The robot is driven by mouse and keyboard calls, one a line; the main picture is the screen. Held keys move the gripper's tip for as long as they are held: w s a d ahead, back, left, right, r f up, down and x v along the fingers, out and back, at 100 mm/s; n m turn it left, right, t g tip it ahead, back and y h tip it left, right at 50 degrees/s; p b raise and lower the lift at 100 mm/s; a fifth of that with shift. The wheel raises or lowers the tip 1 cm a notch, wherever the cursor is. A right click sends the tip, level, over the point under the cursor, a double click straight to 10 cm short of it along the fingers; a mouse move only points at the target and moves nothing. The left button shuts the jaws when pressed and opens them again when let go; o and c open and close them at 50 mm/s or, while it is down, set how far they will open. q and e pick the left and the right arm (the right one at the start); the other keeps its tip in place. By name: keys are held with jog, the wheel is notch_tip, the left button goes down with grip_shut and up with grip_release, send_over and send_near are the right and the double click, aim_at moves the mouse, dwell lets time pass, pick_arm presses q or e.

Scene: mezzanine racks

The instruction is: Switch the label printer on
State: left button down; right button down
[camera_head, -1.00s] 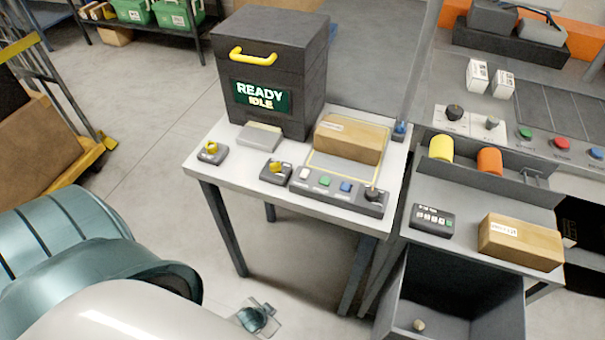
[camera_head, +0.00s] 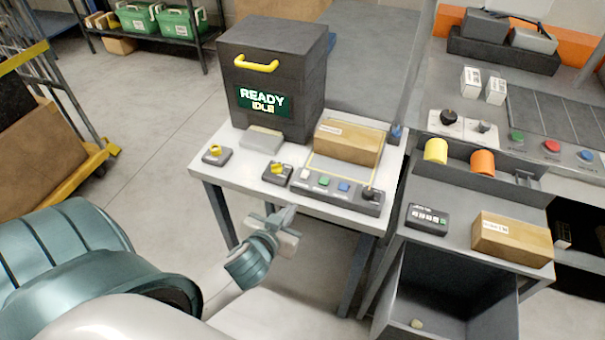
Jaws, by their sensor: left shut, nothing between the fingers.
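A dark box-shaped machine (camera_head: 270,62), apparently the label printer, stands on a white table (camera_head: 232,180). It has a yellow handle (camera_head: 256,65), and its screen (camera_head: 263,100) reads "READY IDLE". Two small grey units with yellow knobs, one at left (camera_head: 216,155) and one nearer the middle (camera_head: 278,172), sit on the table. A control strip (camera_head: 337,191) holds white, green and blue buttons and a black knob (camera_head: 369,193). My left gripper (camera_head: 287,214) is shut and empty, just in front of the table's front edge, below the strip. My right gripper is not in view.
A cardboard box (camera_head: 347,142) lies behind the strip. To the right, a grey bench carries yellow (camera_head: 436,151) and orange (camera_head: 483,162) rolls, a small keypad (camera_head: 427,218) and another box (camera_head: 511,238). An open grey bin (camera_head: 445,293) is below.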

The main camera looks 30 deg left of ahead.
aim_at(302, 181)
pick_arm(q)
notch_tip(302, 181, up, 12)
jog(key=n+t, duration=0.1)
jog(key=t, duration=0.1)
jog(key=shift+s+t+y, duration=0.15)
jog(key=shift+t+y, duration=0.15)
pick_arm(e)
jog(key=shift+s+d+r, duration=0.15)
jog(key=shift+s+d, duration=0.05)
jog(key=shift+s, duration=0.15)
pick_arm(q)
jog(key=shift+w, duration=0.2)
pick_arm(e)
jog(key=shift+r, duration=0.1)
